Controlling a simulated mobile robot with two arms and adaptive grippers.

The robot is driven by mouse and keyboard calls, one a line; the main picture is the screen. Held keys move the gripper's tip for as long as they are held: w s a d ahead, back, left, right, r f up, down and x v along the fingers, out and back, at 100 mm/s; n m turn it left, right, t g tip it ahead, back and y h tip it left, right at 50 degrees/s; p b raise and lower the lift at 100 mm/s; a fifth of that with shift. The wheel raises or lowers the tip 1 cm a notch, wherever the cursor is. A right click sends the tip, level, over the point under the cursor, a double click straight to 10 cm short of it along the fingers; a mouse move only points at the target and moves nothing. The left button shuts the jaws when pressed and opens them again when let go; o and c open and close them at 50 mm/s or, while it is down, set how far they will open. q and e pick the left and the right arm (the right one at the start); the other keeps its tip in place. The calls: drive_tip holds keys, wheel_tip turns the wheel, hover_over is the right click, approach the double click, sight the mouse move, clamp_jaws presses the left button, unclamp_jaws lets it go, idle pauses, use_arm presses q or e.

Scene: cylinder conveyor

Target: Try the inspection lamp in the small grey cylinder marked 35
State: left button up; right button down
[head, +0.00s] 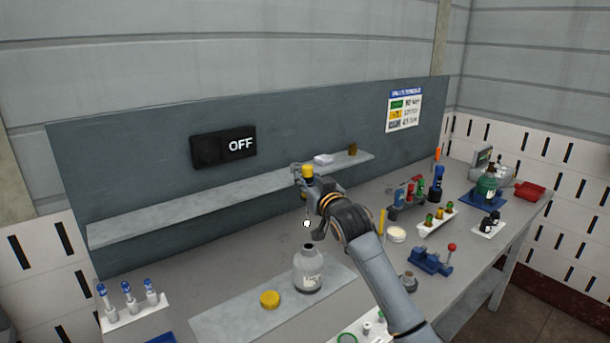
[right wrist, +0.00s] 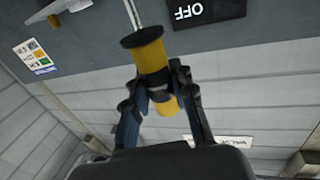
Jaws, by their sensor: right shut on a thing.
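My right gripper (head: 305,178) is shut on the yellow handle of the inspection lamp (head: 307,170). The lamp's thin stem hangs down and ends in a small white bulb. In the right wrist view the gripper (right wrist: 157,92) grips the yellow and black handle (right wrist: 151,57) between both fingers. A small grey cylinder (head: 308,272) with an open dark neck stands upright on a pale mat below the bulb. The bulb is above the neck, apart from it. The cylinder's label is too small to read. My left gripper is out of view.
A yellow cap (head: 270,299) lies on the mat (head: 235,317) left of the cylinder. A black sign (head: 224,147) on the back panel reads OFF. A shelf (head: 200,205) runs behind. Racks of small vials and a blue vise (head: 430,262) stand to the right.

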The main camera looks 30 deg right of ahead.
drive_tip(key=shift+w+d+f+b, duration=0.1)
drive_tip(key=shift+d+f+b, duration=0.3)
drive_tip(key=shift+f, duration=0.2)
drive_tip(key=shift+w+d+f+b, duration=0.1)
drive_tip(key=shift+d+f+b, duration=0.15)
drive_tip(key=shift+f+b, duration=0.3)
drive_tip(key=f+b, duration=0.2)
drive_tip(key=shift+s+a+f+b, duration=0.1)
drive_tip(key=shift+a+f+b, duration=0.15)
drive_tip(key=shift+f+b, duration=0.1)
drive_tip(key=shift+f, duration=0.3)
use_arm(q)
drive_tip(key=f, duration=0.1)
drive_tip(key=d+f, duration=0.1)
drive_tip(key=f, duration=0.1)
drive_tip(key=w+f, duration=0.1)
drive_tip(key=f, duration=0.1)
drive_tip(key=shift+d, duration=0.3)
use_arm(e)
drive_tip(key=shift+f, duration=0.55)
use_arm(q)
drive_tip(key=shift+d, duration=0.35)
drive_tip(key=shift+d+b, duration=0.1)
drive_tip(key=shift+b, duration=0.25)
use_arm(e)
drive_tip(key=shift+f, duration=0.15)
